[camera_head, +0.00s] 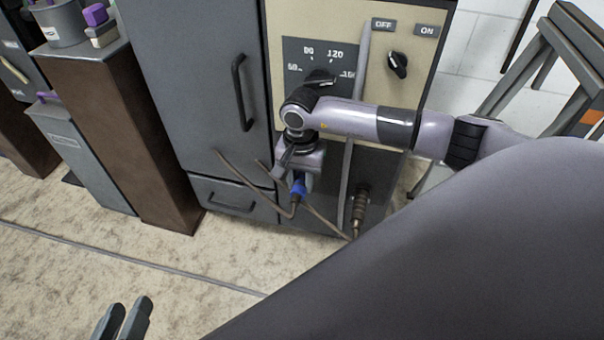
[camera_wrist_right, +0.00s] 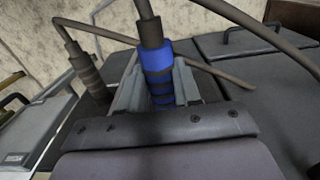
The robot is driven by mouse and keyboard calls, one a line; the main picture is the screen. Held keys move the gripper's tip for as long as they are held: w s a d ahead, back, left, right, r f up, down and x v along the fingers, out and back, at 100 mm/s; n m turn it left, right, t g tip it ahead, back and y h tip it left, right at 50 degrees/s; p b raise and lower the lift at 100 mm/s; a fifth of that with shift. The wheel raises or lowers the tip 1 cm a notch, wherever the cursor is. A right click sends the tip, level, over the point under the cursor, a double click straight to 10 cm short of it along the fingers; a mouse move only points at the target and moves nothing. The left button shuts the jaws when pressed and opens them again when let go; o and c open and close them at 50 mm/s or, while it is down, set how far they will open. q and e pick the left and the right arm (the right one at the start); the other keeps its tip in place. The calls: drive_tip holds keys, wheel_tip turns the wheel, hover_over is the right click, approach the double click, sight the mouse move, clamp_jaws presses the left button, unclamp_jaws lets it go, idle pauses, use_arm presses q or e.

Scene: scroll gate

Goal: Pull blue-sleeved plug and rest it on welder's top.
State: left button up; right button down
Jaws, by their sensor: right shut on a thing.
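The blue-sleeved plug (camera_head: 299,188) is at the lower front of the welder (camera_head: 345,60), which has a cream panel with a dial. My right gripper (camera_head: 297,172) is shut on it. In the right wrist view the blue sleeve (camera_wrist_right: 158,72) sits between the two fingers, with its brown cable leading away from the top. Whether its tip is in a socket is hidden by the gripper. The welder's top is out of view. My left gripper (camera_head: 122,320) is at the bottom left, far from the plug; its fingers lie close together and its opening is unclear.
A second, brown-sleeved plug (camera_head: 360,205) is right of the blue one; it also shows in the wrist view (camera_wrist_right: 85,72). Brown cables (camera_head: 250,178) hang in front. A grey cabinet (camera_head: 190,80) stands left, a ladder-like frame (camera_head: 520,70) right.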

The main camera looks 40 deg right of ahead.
sight(298, 191)
drive_tip(key=shift+s+a+p, duration=0.55)
drive_tip(key=shift+s+a, duration=0.35)
drive_tip(key=shift+a, duration=0.15)
drive_tip(key=shift+r, duration=0.1)
